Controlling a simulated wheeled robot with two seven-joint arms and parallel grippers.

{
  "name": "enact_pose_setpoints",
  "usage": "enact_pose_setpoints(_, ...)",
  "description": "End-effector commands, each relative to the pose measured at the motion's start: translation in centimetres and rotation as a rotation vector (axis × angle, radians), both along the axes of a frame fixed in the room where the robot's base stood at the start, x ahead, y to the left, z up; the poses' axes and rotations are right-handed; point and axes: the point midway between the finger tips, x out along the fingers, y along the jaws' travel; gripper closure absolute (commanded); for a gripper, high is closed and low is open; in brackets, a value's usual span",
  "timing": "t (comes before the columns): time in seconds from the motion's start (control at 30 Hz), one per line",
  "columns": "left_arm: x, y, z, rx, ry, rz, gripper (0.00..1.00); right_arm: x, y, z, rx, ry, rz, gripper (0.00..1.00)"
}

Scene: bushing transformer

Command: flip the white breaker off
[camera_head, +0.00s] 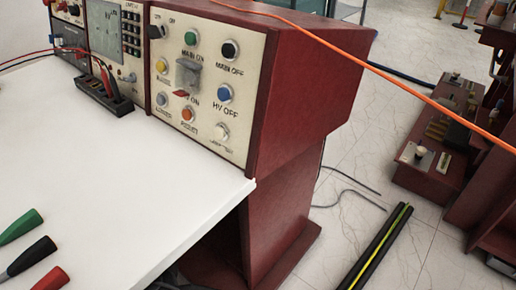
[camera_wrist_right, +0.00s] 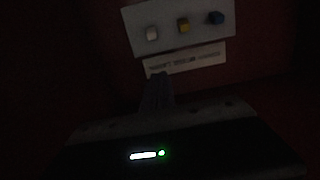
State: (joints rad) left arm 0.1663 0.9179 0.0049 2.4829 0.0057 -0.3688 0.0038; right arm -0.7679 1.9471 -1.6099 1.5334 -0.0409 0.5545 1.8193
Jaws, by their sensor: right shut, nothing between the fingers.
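In the dark right wrist view, a pale panel carries a small white switch (camera_wrist_right: 152,33), the leftmost of a row of three; it looks like the white breaker. Whether it is on or off is too dark to tell. My right gripper (camera_wrist_right: 158,76) shows below the panel, its fingers together with nothing between them. The fingertips appear below the white switch in the picture; whether they touch anything cannot be told. Neither gripper shows in the head view, and my left gripper is not in view.
A yellow switch (camera_wrist_right: 183,25) and a blue switch (camera_wrist_right: 216,18) sit right of the white one, above a label strip (camera_wrist_right: 185,62). The head view shows a red console (camera_head: 312,90) with several coloured buttons, a white tabletop (camera_head: 120,170), and an orange cable (camera_head: 335,50).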

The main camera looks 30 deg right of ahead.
Motion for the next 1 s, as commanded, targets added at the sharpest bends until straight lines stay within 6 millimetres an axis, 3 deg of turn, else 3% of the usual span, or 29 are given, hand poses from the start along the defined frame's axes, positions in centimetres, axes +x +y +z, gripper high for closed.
enact_pose_setpoints(0.27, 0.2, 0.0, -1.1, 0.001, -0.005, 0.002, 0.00, 1.0, -3.8, -0.6, 0.000, 0.000, -0.004, 1.00)
enact_pose_setpoints(0.53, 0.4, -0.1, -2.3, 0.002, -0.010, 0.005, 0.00, 2.6, -9.1, -1.2, 0.000, 0.000, -0.002, 1.00)
enact_pose_setpoints(0.77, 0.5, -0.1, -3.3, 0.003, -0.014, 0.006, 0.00, 2.3, -7.6, -4.1, 0.001, 0.003, 0.002, 1.00)
enact_pose_setpoints(1.0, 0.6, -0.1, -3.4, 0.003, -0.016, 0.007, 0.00, 2.2, -7.3, -4.7, 0.001, 0.000, 0.001, 1.00)
